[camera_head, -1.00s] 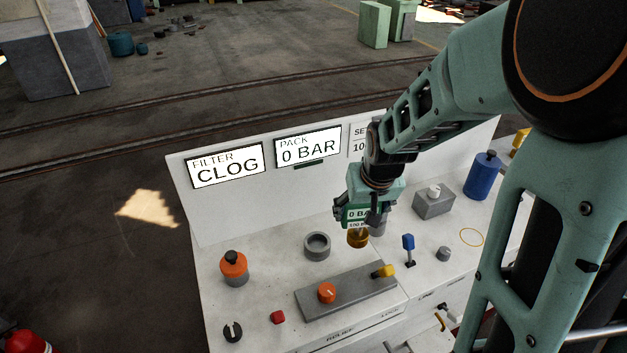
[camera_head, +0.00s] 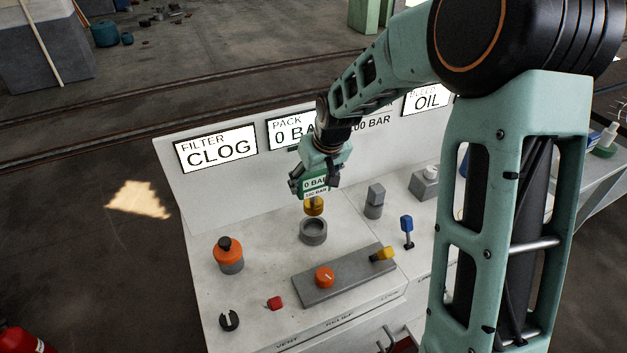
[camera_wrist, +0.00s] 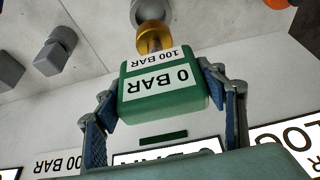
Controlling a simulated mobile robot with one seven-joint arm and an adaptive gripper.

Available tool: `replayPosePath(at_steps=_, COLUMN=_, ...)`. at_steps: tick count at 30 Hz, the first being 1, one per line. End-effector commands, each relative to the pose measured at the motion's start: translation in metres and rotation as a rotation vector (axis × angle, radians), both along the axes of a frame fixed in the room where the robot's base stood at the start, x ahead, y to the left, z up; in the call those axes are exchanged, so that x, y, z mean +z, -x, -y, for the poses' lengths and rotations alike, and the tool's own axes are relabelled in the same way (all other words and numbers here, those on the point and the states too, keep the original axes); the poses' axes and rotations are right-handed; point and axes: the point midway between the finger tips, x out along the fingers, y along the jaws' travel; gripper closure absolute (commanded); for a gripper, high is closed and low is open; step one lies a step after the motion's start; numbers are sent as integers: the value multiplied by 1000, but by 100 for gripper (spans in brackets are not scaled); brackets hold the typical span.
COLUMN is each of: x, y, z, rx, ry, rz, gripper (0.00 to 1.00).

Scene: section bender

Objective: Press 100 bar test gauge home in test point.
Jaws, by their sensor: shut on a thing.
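The test gauge is a green box (camera_wrist: 165,95) with labels reading 0 BAR and 100 BAR and a brass fitting (camera_wrist: 153,38) at its lower end. My gripper (camera_head: 316,183) is shut on the box, with a finger on each side in the wrist view. In the head view the brass fitting (camera_head: 313,206) hangs just behind and over a round grey hollow socket (camera_head: 313,232) on the bench. I cannot tell whether they touch. The socket shows partly behind the fitting in the wrist view (camera_wrist: 150,9). No label marks it as the test point.
A grey post (camera_head: 374,203) stands right of the socket. In front is a grey plate (camera_head: 345,277) with an orange knob (camera_head: 324,277) and yellow lever (camera_head: 383,254). An orange-topped cylinder (camera_head: 228,252) stands left. The upright panel (camera_head: 180,195) with displays rises behind.

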Motion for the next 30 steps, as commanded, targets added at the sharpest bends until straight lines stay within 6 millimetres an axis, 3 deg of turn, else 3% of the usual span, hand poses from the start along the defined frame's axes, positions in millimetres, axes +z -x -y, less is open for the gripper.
replayPosePath(at_steps=16, x=-49, y=0, z=0, rx=0, ry=0, rz=1, gripper=90)
replayPosePath(at_steps=30, x=-54, y=0, z=0, rx=0, ry=-1, rz=2, gripper=90)
